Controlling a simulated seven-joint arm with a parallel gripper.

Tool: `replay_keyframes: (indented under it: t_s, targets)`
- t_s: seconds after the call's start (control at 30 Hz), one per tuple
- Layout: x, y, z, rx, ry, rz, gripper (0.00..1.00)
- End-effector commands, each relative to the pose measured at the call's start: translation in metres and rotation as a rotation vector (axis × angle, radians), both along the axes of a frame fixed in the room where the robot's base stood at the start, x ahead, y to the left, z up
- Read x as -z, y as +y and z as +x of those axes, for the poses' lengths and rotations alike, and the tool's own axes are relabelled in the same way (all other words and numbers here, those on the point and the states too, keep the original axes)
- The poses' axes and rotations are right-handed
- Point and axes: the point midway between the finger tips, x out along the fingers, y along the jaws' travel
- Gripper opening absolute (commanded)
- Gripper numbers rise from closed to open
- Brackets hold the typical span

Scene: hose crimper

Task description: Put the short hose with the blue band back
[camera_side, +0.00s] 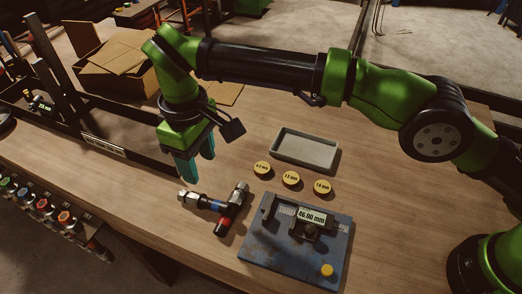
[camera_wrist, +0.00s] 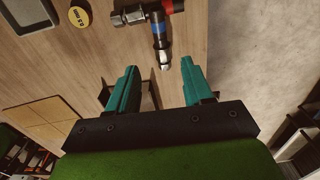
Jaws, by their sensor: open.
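The short hose with the blue band (camera_side: 203,202) lies on the bench, one metal end pointing left. Its other end meets or lies very near a second hose with a red band (camera_side: 225,222), and I cannot tell whether they touch. My gripper (camera_side: 198,168) is open and empty, pointing down above and behind the blue-banded hose. In the wrist view the blue-banded hose (camera_wrist: 160,40) is ahead of my gripper (camera_wrist: 160,73), its metal end lined up with the gap between the fingers. The red band (camera_wrist: 172,5) shows at the top edge.
A blue crimper base (camera_side: 290,245) with a 46.00 mm readout stands at the right. Several yellow discs (camera_side: 291,178) and a grey tray (camera_side: 305,150) lie behind it. A cardboard box (camera_side: 120,72) and a dark rail (camera_side: 103,145) are at the left.

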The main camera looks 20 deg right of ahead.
Motion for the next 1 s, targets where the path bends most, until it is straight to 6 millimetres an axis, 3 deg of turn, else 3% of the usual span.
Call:
replay_keyframes:
  t_s: [0.23, 0.37, 0.53, 0.67, 0.83, 1.0]
  targets:
    - [-0.02, -0.005, 0.003, 0.011, -0.004, 0.004, 0.51]
    - [-0.05, -0.036, 0.02, 0.069, -0.023, 0.033, 0.51]
    - [-0.108, -0.119, 0.04, 0.22, -0.075, 0.111, 0.51]
    - [-0.142, -0.189, 0.034, 0.356, -0.124, 0.18, 0.51]
    - [-0.163, -0.275, 0.0, 0.547, -0.199, 0.272, 0.51]
    - [-0.159, -0.345, -0.052, 0.751, -0.286, 0.368, 0.51]
